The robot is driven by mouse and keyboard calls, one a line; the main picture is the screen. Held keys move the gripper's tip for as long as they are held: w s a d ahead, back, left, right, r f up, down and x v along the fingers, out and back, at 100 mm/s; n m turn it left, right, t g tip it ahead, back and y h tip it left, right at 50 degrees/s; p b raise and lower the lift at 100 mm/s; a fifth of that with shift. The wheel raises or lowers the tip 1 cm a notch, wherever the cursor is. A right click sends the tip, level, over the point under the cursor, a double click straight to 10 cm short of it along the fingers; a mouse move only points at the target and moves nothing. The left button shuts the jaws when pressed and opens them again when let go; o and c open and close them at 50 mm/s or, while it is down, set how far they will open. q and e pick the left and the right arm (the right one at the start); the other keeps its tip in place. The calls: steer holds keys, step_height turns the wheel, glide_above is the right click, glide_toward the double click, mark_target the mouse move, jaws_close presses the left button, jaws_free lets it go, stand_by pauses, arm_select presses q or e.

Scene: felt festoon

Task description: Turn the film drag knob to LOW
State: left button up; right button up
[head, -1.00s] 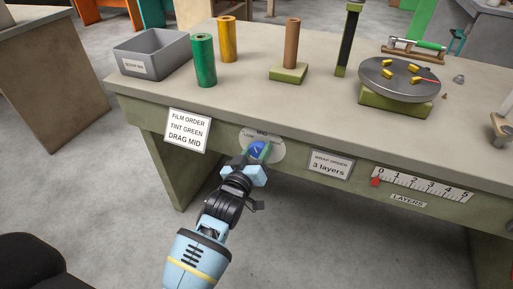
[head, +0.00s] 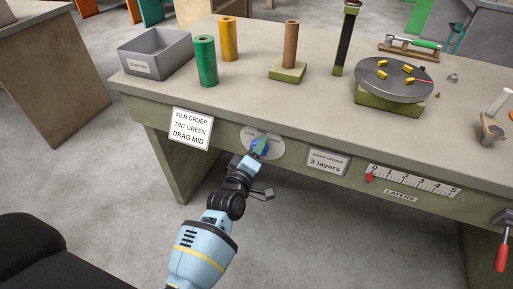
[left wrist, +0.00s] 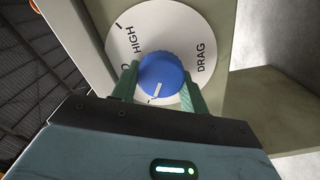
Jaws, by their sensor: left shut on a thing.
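The blue film drag knob (left wrist: 160,74) sits on a round white dial (left wrist: 206,32) on the bench front. In the left wrist view its white pointer line points down and slightly left, away from HIGH; DRAG reads at the right. The lower dial is hidden by my gripper. In the head view the knob (head: 258,145) is partly covered; LOW reads at the dial's left and MID at its top. My left gripper (left wrist: 160,85) is shut on the knob, a green finger on each side. My right gripper is not in view.
A sign (head: 190,128) left of the dial reads DRAG MID. Right of it are a 3 layers sign (head: 327,162) and a layers scale (head: 415,181) with a red pointer near 0. A grey bin (head: 155,53), film rolls and a turntable (head: 393,80) stand on the bench (head: 300,105).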

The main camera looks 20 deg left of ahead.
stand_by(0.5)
arm_select(q)
steer(key=o, duration=1)
steer(key=shift+s, duration=0.1)
steer(key=s, duration=0.7)
steer(key=shift+s+a+p, duration=0.15)
steer(key=shift+s+p, duration=0.15)
steer(key=shift+p, duration=0.05)
steer(key=shift+f, duration=0.1)
